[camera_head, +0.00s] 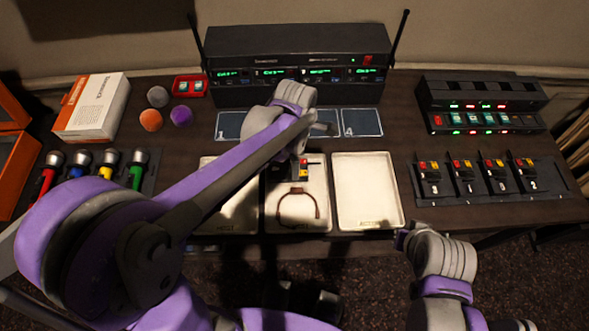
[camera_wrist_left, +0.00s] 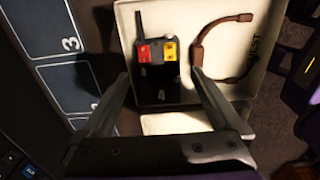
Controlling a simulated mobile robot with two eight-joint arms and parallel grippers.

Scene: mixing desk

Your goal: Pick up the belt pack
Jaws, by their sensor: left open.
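The belt pack (camera_head: 304,172), black with red and yellow parts on top, lies in the middle white tray (camera_head: 283,222). It also shows in the left wrist view (camera_wrist_left: 156,66), beside a brown headset (camera_head: 298,205). My left gripper (camera_wrist_left: 160,73) is open, its two fingers pointing towards the belt pack, which appears between and beyond the fingertips. I cannot tell whether they touch it. In the head view my left arm hides most of this gripper. My right arm is at the lower right, in front of the desk edge; its gripper (camera_head: 404,236) shows too little to judge.
White trays stand left (camera_head: 228,215) and right (camera_head: 367,190) of the middle one. Several numbered packs (camera_head: 476,174) stand in a rack at right. A receiver (camera_head: 300,60) with antennas is behind. Coloured microphones (camera_head: 108,170) and a white box (camera_head: 92,106) are at left.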

